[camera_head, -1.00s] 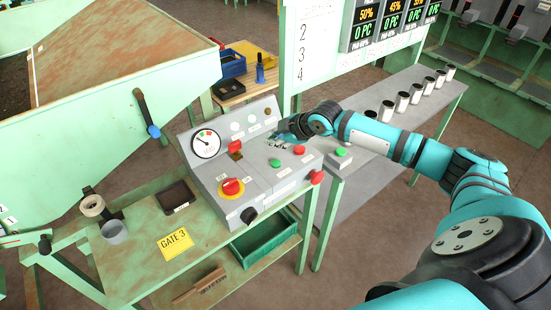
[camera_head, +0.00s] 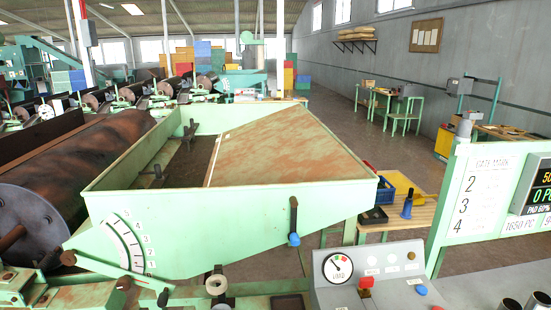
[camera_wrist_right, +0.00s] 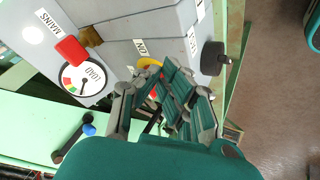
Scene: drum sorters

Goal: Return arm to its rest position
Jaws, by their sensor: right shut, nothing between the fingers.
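My right gripper (camera_wrist_right: 163,72) shows in the right wrist view with its fingers closed and nothing held. It is in front of the grey control panel (camera_wrist_right: 150,22), over the side with the yellow ring (camera_wrist_right: 148,62), which the fingers partly hide. I cannot tell the exact gap to the panel. The load gauge (camera_wrist_right: 84,79) and a red switch handle (camera_wrist_right: 71,49) lie to its left, a black knob (camera_wrist_right: 213,58) to its right. In the head view neither arm shows; the control panel (camera_head: 380,289) is at the bottom edge.
A large green hopper (camera_head: 250,227) fills the middle of the head view. A blue-handled lever (camera_head: 293,238) hangs on its front. A small wooden table (camera_head: 420,212) with a blue crate (camera_head: 390,184) and the gate-mark board (camera_head: 490,190) stand at right. Bare floor (camera_head: 340,135) lies behind.

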